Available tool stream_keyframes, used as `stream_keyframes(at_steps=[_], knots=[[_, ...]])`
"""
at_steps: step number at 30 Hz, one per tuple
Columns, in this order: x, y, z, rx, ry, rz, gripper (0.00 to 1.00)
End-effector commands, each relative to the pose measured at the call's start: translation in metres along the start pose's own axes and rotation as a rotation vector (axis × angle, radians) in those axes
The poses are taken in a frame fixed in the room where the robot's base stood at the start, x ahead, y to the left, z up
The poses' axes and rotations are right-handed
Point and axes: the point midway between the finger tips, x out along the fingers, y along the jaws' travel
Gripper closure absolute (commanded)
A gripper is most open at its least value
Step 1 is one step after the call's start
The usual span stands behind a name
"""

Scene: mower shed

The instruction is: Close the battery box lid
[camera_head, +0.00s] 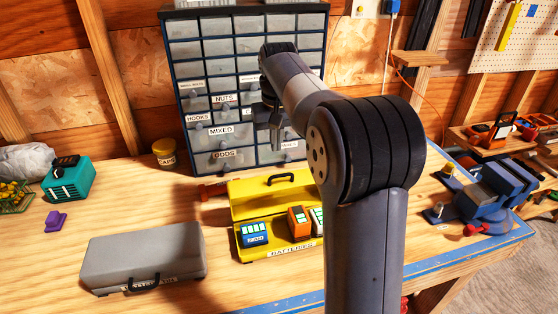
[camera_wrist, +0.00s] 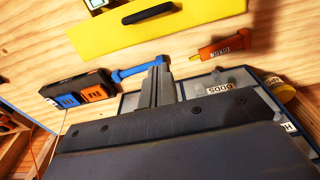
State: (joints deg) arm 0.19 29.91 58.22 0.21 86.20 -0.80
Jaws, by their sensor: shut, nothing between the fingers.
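The yellow battery box (camera_head: 291,252) labelled BATTERIES sits on the workbench, partly hidden by my arm. Its lid (camera_head: 250,194) stands open at the back, with a black handle (camera_head: 281,179) on it. Blue, orange and green-topped batteries show inside. In the wrist view the yellow lid (camera_wrist: 190,27) lies along the top, with its black handle (camera_wrist: 148,13). My gripper (camera_head: 276,146) is shut and empty, above and behind the lid, in front of the drawer cabinet. Its closed fingers also show in the wrist view (camera_wrist: 159,72), apart from the lid.
A drawer cabinet (camera_head: 205,105) stands close behind my gripper. A grey case (camera_head: 143,252) lies left of the box, and a blue vise (camera_head: 492,190) stands at the right. An orange-handled tool (camera_wrist: 222,47) and a blue tool (camera_wrist: 137,71) lie near my fingers in the wrist view.

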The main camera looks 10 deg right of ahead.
Motion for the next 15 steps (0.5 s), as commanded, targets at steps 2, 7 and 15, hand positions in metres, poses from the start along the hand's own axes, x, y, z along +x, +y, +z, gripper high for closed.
stream_keyframes(at_steps=[2, 7, 15], knots=[[0.018, 0.0, 0.001, 0.0, -0.005, 0.0, 1.0], [0.027, 0.0, 0.016, 0.0, 0.0, 0.0, 1.0], [0.033, 0.0, 0.036, 0.0, 0.001, 0.0, 1.0]])
